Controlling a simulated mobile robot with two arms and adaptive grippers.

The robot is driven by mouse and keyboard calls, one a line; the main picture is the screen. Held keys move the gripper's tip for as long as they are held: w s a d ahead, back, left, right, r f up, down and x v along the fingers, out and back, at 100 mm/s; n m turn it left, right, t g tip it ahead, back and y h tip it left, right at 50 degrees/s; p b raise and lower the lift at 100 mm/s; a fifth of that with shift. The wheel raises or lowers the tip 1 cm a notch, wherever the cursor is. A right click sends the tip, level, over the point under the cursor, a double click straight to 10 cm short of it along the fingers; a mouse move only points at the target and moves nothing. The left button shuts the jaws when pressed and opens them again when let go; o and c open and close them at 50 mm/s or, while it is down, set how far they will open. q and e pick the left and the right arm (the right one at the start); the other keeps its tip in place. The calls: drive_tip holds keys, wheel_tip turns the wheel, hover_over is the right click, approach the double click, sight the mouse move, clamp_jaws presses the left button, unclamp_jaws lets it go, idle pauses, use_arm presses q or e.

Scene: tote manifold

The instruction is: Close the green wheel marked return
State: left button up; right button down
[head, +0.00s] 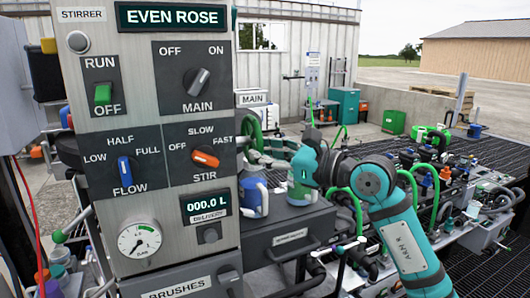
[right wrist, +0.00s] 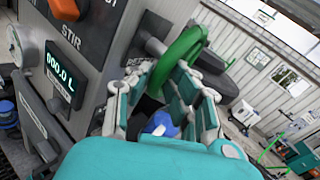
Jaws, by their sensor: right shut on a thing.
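A small label beside the stem is too blurred to read surely. In the head view the wheel (head: 252,128) shows edge-on just past the panel's right edge, partly hidden. My right gripper (right wrist: 178,82) is shut on the near rim of the wheel, with its jointed fingers on either side of it. In the head view my right gripper (head: 268,154) reaches in from the right. My left gripper is in neither view.
The panel (head: 225,105) carries knobs, a gauge (head: 139,239) and a display reading 000.0 L (head: 206,205). Green hoses and pipework crowd the grating at right.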

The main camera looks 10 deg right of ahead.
sight(262, 139)
drive_tip(key=shift+a, duration=0.1)
drive_tip(key=shift+w+r+m+g+h+p, duration=0.1)
drive_tip(key=shift+r+m+g+h+p, duration=0.8)
drive_tip(key=shift+p, duration=1.5)
drive_tip(key=shift+r+m+g+h+p, duration=0.5)
drive_tip(key=shift+r+g+h+p, duration=0.75)
drive_tip(key=shift+p, duration=1.15)
drive_tip(key=shift+f+g+y, duration=0.25)
drive_tip(key=shift+y, duration=0.1)
drive_tip(key=c, duration=1.5)
unclamp_jaws()
drive_tip(key=shift+o, duration=1.1)
drive_tip(key=shift+a, duration=0.15)
drive_tip(key=shift+f, duration=0.1)
